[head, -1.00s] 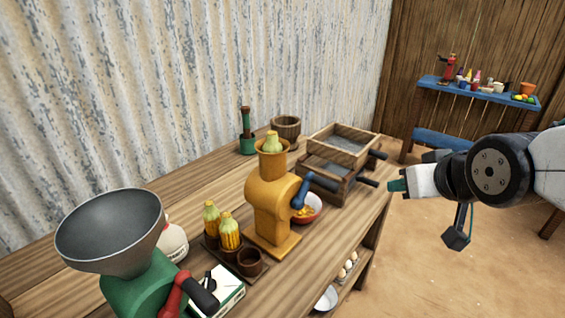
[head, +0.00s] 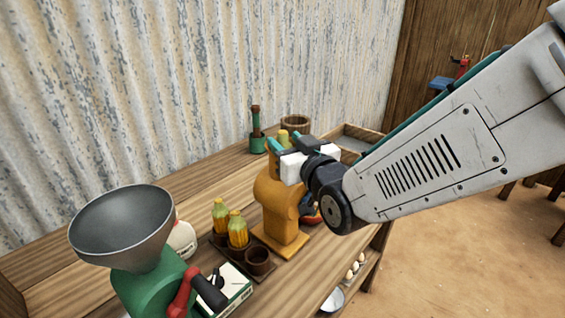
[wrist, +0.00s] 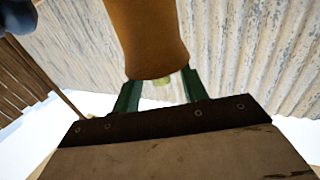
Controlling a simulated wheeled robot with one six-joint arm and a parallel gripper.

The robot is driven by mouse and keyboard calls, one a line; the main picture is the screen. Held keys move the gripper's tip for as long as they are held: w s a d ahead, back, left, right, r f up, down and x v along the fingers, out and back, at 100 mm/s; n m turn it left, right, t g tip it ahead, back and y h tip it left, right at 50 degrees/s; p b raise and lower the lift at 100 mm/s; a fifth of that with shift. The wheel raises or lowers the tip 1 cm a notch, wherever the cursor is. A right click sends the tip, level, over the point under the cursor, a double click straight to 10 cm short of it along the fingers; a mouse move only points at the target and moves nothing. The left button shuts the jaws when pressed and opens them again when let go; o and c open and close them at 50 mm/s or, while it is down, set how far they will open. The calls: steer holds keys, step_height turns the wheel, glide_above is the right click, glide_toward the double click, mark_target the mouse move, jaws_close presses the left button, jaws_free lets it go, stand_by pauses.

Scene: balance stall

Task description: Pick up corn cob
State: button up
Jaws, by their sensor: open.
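A yellow-green corn cob (head: 283,136) pokes out of the top of the orange hand grinder (head: 277,200). Two more corn cobs, a left one (head: 220,215) and a right one (head: 238,231), stand upright in a dark cup rack (head: 230,248). My gripper (head: 275,146) is at the grinder's hopper, beside the cob there. In the wrist view my gripper (wrist: 162,80) is open, its green fingers apart on either side of the cob tip (wrist: 162,79). The grinder hopper (wrist: 146,40) hides most of that cob. I cannot tell if the fingers touch it.
A green mill with a grey funnel (head: 122,225) stands at the front left. My arm hides much of the wooden sieve boxes (head: 355,135). The corrugated wall closes off the back.

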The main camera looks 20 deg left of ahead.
steer(key=shift+x, duration=1.35)
jaws_close()
